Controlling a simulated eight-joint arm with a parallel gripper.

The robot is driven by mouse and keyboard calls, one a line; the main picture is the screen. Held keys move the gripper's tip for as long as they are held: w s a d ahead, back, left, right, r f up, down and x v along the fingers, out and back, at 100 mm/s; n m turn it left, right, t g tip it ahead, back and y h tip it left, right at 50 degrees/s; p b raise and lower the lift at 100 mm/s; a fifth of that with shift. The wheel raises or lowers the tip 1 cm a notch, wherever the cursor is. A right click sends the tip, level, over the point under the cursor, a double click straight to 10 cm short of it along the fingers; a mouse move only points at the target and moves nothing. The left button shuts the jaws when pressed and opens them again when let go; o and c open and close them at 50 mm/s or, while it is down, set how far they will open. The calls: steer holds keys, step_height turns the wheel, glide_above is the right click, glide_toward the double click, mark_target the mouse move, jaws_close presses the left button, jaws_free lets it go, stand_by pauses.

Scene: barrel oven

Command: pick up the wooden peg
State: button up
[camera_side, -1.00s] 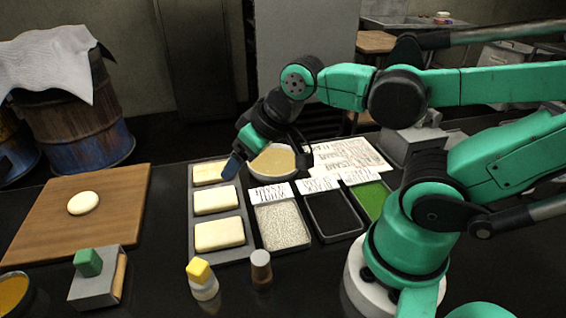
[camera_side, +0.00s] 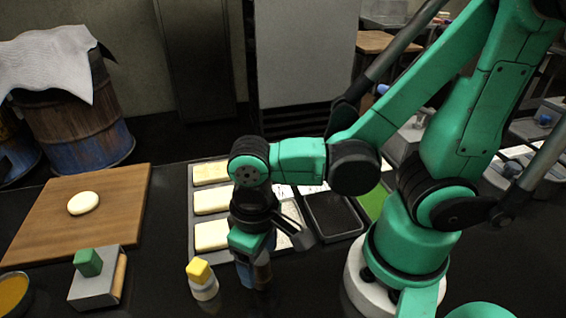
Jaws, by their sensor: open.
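My gripper (camera_side: 254,274) points down at the front of the table, right of the yellow-topped shaker. Its jaws are open. A small brown, wood-coloured upright piece (camera_side: 264,276) shows at the fingers, largely covered by them; I cannot tell whether they touch it. A light-brown wooden rod (camera_side: 120,275) also shows at the right side of a grey block at the front left, far from my gripper. I cannot tell which of these two is the peg.
The yellow-topped white shaker (camera_side: 202,279) stands close left of my gripper. A tray of pale dough pieces (camera_side: 190,220) and a dark tray (camera_side: 334,215) lie behind. The grey block (camera_side: 95,288) carries a green cube (camera_side: 88,262). A wooden board (camera_side: 45,230) holds a dough round.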

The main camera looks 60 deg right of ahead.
steer(key=shift+f, duration=0.6)
jaws_close()
steer(key=shift+r, duration=0.15)
